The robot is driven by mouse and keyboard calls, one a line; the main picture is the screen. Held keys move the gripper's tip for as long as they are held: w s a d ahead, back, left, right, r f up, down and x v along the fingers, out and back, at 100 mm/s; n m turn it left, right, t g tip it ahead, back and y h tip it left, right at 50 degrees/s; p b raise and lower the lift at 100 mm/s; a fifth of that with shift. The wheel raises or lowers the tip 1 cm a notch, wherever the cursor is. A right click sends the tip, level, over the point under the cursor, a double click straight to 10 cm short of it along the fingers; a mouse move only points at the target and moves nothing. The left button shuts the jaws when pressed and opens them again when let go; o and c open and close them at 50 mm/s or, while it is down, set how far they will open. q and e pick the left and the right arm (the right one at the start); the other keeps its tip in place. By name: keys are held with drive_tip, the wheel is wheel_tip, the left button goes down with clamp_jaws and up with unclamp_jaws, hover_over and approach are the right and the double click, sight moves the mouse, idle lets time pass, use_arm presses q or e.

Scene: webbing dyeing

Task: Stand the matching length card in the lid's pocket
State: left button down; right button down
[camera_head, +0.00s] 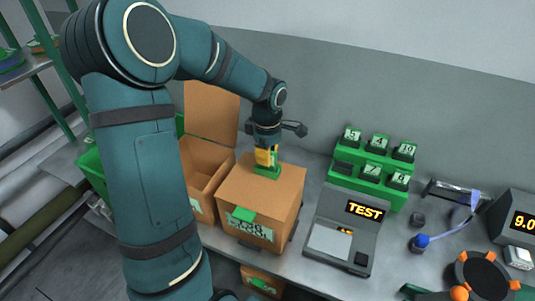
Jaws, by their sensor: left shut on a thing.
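My left gripper (266,153) reaches down over the closed cardboard box (285,191) and is shut on a length card (276,157), which is mostly hidden by the yellow fingers. The green pocket (267,172) on the box lid is directly under the fingertips. I cannot tell whether the card's lower edge is inside the pocket or just above it. A green rack (388,193) on the bench holds several numbered cards, and its lower left place shows no number. My right gripper is not in view.
An open cardboard box (210,112) stands left of the closed one. A grey device (341,258) reading TEST is at its right. Further right are a blue-knobbed lever (421,241), a round orange-clipped fixture (477,274) and a display box (518,222).

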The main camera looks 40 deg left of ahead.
use_arm(q)
drive_tip(key=shift+f, duration=0.25)
drive_tip(key=c, duration=1)
unclamp_jaws()
wheel_tip(320, 180, up, 12)
